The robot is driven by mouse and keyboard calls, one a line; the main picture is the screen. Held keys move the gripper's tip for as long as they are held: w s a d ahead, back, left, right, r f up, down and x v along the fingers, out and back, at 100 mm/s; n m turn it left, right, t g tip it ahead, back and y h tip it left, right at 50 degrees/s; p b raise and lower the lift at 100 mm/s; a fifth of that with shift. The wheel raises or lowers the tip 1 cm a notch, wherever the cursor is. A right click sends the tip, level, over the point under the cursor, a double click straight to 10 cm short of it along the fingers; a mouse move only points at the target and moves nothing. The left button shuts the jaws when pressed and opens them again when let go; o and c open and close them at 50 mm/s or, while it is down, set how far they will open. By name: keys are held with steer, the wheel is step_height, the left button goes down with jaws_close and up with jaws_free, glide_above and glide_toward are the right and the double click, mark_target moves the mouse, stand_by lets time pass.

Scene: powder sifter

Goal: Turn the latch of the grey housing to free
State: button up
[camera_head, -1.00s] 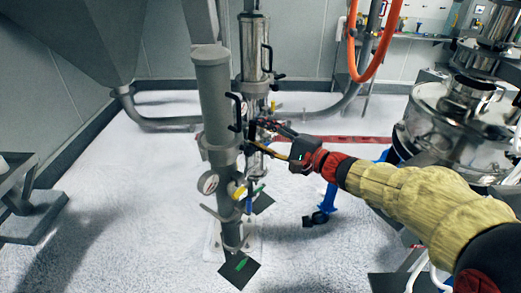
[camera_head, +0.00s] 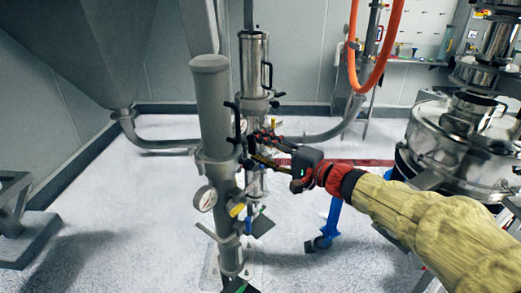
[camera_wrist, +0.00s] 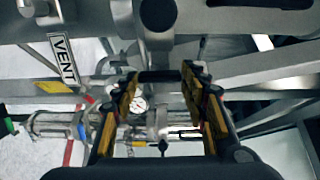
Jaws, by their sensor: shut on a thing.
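The grey housing (camera_head: 213,105) is an upright grey cylinder left of centre in the head view. My gripper (camera_head: 254,147) is at its right side, at the height of the collar. The jaws are shut on a small dark part, which appears to be the latch (camera_wrist: 158,76). In the wrist view a dark bar spans between the two yellow-padded fingers of my gripper (camera_wrist: 161,90). The latch's exact angle is hard to make out, and the fingers partly hide it.
A steel cylinder housing (camera_head: 254,62) stands close behind. A round gauge (camera_head: 205,198) and coloured valve handles sit below on the grey housing's pipe. A steel sifter (camera_head: 460,145) stands at right. An orange hose (camera_head: 386,45) hangs behind. Floor at left is open.

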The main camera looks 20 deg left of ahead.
steer(key=o, duration=0.9)
steer(key=shift+f, duration=0.1)
steer(key=v, duration=1.2)
